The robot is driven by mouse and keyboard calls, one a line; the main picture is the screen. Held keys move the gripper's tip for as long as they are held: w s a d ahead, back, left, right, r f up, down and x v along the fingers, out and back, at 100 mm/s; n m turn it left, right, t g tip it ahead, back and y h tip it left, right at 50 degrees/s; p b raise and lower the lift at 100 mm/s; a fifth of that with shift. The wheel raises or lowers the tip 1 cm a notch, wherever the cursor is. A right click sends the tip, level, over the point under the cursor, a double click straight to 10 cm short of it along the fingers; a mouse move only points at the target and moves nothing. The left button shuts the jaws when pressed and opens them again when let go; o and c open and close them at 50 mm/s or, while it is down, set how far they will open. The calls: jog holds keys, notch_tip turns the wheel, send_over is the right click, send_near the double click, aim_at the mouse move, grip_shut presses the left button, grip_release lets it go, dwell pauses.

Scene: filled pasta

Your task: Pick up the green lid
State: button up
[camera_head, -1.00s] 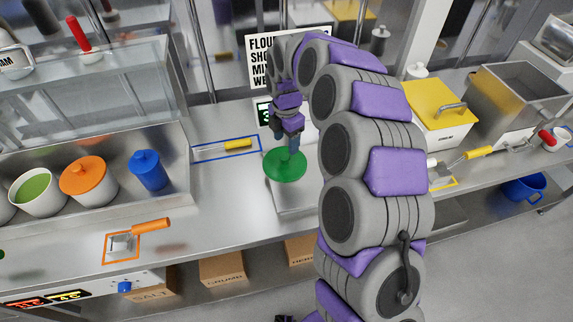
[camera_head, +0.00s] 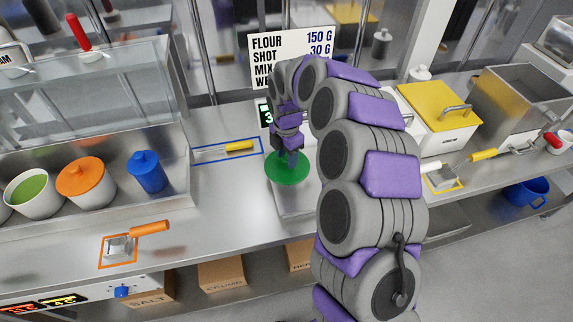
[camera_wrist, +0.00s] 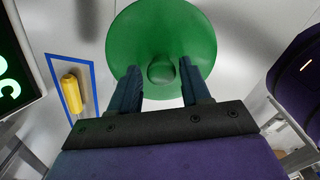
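The green lid (camera_head: 287,170) is a round disc with a small knob, and it sits over the metal plate of the scale (camera_head: 292,204) in the head view. What lies under the lid is hidden. My gripper (camera_head: 291,157) points down at the lid's centre. In the wrist view the lid (camera_wrist: 160,30) fills the top middle, with its round knob (camera_wrist: 161,72) between my two fingers. My gripper (camera_wrist: 160,72) is open, with a gap on each side of the knob. I cannot tell how far the fingertips are above the lid.
A yellow-handled tool (camera_head: 238,147) lies in a blue outline left of the lid. A blue lidded jar (camera_head: 148,172) and an orange-lidded pot (camera_head: 86,184) stand further left. A scraper with an orange handle (camera_head: 151,228) lies near the front edge. Bare counter surrounds the scale's left side.

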jog(key=shift+d, duration=0.1)
jog(key=c, duration=0.8)
jog(key=shift+r, duration=0.1)
